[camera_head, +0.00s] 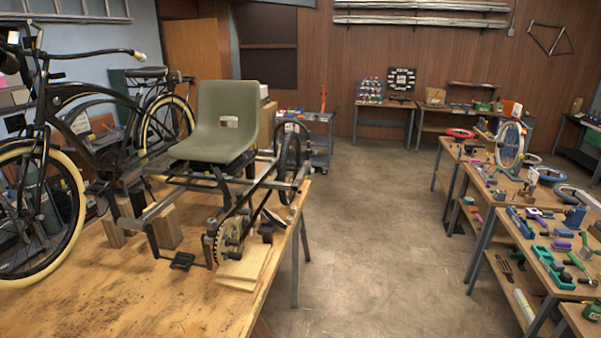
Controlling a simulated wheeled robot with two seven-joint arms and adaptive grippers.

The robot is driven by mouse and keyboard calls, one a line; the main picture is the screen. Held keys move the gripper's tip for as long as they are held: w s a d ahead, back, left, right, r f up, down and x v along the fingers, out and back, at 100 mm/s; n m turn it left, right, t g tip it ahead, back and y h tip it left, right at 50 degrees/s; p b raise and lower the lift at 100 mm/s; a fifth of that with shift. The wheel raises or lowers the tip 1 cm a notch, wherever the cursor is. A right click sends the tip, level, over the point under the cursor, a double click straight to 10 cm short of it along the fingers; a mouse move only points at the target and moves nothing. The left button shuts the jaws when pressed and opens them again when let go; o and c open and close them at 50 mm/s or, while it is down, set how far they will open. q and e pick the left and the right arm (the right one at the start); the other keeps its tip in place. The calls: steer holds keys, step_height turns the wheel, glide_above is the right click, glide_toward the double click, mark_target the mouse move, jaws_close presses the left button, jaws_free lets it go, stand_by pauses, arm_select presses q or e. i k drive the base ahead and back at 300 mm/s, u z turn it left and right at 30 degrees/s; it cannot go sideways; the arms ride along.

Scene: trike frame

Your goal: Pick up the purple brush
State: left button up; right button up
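Several small purple items lie on the workbenches at the right. One purple item (533,213) lies on the middle bench, and a longer purple item (561,245) lies nearer, beside a green tray. They are too small for me to tell which one is the brush. Neither of my grippers is in view.
A wooden table (120,290) at the left bears a trike frame with a green seat (223,120). The workbench (520,250) at the right is crowded with tools, wheels and a green tray (552,268). Open concrete floor (385,240) lies between them.

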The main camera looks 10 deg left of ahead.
mark_target(561, 246)
steer(key=i, duration=1.1)
